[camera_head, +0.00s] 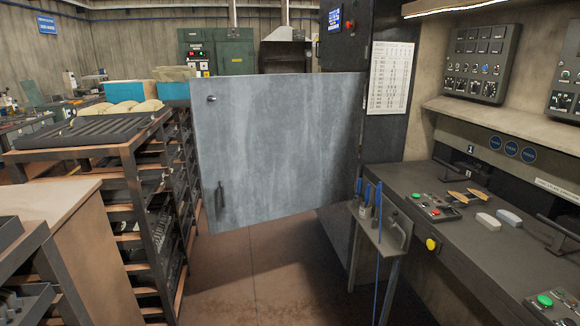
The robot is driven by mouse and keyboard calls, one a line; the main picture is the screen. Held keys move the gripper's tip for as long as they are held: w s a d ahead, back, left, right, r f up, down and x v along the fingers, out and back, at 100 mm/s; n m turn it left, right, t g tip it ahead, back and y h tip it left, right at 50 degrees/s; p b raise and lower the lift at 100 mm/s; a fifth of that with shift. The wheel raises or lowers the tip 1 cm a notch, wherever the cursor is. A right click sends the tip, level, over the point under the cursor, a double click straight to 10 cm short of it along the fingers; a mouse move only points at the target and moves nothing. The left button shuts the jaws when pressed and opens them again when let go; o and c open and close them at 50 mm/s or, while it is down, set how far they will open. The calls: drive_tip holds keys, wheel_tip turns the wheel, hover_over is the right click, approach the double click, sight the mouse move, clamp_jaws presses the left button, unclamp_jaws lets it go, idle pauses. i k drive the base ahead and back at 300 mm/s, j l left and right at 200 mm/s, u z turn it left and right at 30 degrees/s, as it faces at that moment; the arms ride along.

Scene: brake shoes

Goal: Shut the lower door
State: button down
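A large grey metal door panel (285,145) stands in the middle of the head view. Its right edge meets a dark tall cabinet (345,45), and the panel sticks out to the left across the aisle, so it stands open. A dark bar handle (219,199) sits low near its free left edge, and a small round fitting (211,98) is near the top left corner. It is the only door I can make out, and the opening behind it is hidden. My gripper is not in view.
A rack of dark trays (133,190) stands on the left, close to the door's free edge. A small stand with tools (385,235) and a control bench (450,215) are on the right. Brown floor (260,270) is clear in front of and below the door.

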sight(273, 146)
drive_tip(key=i+j+z, duration=0.25)
drive_tip(key=i+j, duration=0.2)
drive_tip(key=i+j+z, duration=0.25)
drive_tip(key=i+j, duration=0.3)
drive_tip(key=i+j+u, duration=0.1)
drive_tip(key=j, duration=0.3)
drive_tip(key=i+j+u, duration=0.1)
drive_tip(key=i+j, duration=0.15)
drive_tip(key=j, duration=0.15)
